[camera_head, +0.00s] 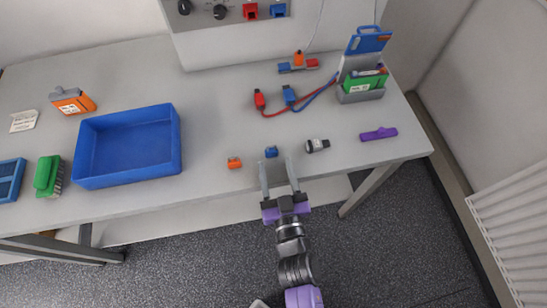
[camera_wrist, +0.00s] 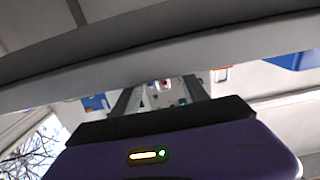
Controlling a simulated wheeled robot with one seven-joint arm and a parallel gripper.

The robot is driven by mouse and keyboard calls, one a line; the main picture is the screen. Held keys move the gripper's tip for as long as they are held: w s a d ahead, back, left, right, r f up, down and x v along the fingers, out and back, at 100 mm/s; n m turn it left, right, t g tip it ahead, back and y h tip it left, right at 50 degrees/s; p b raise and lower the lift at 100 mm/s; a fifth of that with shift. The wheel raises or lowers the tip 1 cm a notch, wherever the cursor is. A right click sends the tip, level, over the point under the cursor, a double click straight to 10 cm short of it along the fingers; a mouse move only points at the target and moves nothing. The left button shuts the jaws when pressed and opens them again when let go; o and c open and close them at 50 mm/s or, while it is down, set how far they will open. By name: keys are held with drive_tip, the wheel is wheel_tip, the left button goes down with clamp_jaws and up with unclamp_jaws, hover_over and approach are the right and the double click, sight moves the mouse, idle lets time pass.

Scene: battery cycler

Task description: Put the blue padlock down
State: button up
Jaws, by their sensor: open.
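The small blue padlock (camera_head: 271,152) sits on the grey table (camera_head: 215,110) near its front edge. My gripper (camera_head: 277,162) is open, with its two fingers apart and pointing at the table. In the head view the padlock shows just beyond the fingertips, between their lines, and nothing shows in the jaws. Whether a finger touches it cannot be told. In the wrist view the fingers (camera_wrist: 158,92) are spread, and the padlock cannot be made out for certain.
A small orange padlock (camera_head: 234,162) lies left of the blue one, and a black-and-white item (camera_head: 317,145) lies right. A blue tray (camera_head: 126,147) stands farther left. A purple item (camera_head: 378,134) lies near the right edge. Table between tray and red clip (camera_head: 260,99) is clear.

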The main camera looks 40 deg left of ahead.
drive_tip(key=v, duration=0.8)
drive_tip(key=shift+s+d+b, duration=0.25)
drive_tip(key=shift+s+b, duration=0.05)
drive_tip(key=shift+b, duration=0.15)
drive_tip(key=s+d+m+t+h, duration=0.2)
drive_tip(key=d+m+h, duration=0.1)
drive_tip(key=d, duration=0.9)
drive_tip(key=s+d+r+m+h, duration=0.2)
drive_tip(key=s+d+r+h, duration=0.1)
drive_tip(key=d, duration=0.3)
drive_tip(key=s+d+r+m+h, duration=0.2)
drive_tip(key=s+d+r+h, duration=0.2)
drive_tip(key=s+d+r, duration=0.1)
drive_tip(key=s+d+r+m+t+h, duration=0.1)
drive_tip(key=s+d+r+m+h, duration=0.2)
drive_tip(key=d, duration=0.6)
drive_tip(key=s+r, duration=0.2)
drive_tip(key=s, duration=0.1)
drive_tip(key=shift+d+h, duration=0.25)
drive_tip(key=shift+h, duration=0.15)
